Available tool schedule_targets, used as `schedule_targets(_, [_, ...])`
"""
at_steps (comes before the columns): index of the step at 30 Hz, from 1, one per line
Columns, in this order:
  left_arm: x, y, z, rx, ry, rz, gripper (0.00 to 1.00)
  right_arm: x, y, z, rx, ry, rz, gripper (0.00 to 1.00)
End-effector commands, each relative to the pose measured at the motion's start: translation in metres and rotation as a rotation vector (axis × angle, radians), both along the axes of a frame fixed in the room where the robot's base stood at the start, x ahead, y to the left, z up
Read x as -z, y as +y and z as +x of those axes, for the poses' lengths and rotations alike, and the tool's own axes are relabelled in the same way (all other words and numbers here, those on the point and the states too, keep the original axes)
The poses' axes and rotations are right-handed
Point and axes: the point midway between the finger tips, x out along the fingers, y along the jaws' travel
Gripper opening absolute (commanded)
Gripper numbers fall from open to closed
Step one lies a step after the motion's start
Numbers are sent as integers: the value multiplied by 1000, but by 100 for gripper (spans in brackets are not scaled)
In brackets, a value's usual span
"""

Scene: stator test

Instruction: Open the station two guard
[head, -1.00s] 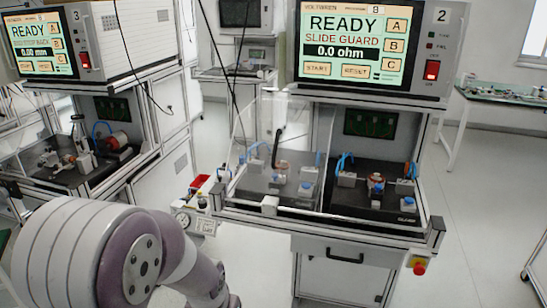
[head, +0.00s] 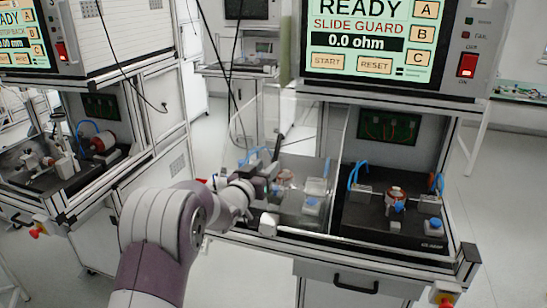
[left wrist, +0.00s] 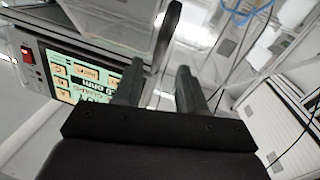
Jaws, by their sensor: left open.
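Station two's clear guard (head: 336,130) stands in front of the left part of the station bay; the right part, with the motor-like part (head: 396,195), is uncovered. A black upright handle (head: 278,145) shows at the guard's left part. My left gripper (head: 268,174) is close to the handle, just below it in the head view, partly hidden by my wrist. In the left wrist view my left gripper (left wrist: 158,88) has its fingers apart, and the dark bar of the handle (left wrist: 165,38) lies ahead, between them in the picture. My right gripper is out of view.
The station two screen (head: 368,40) reads READY, SLIDE GUARD, 0.0 ohm. A red power switch (head: 467,65) is beside it. Another station (head: 75,150) stands at the left. A drawer handle (head: 356,283) and a red button (head: 446,300) are below the bay.

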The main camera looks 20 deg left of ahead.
Motion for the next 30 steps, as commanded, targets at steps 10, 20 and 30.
schedule_targets(10, [-1,-9,50,-1,0,1,41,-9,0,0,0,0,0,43])
schedule_targets(20, [0,-9,52,-2,0,1,31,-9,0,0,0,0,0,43])
schedule_targets(30, [1,-11,52,-1,1,1,0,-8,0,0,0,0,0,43])
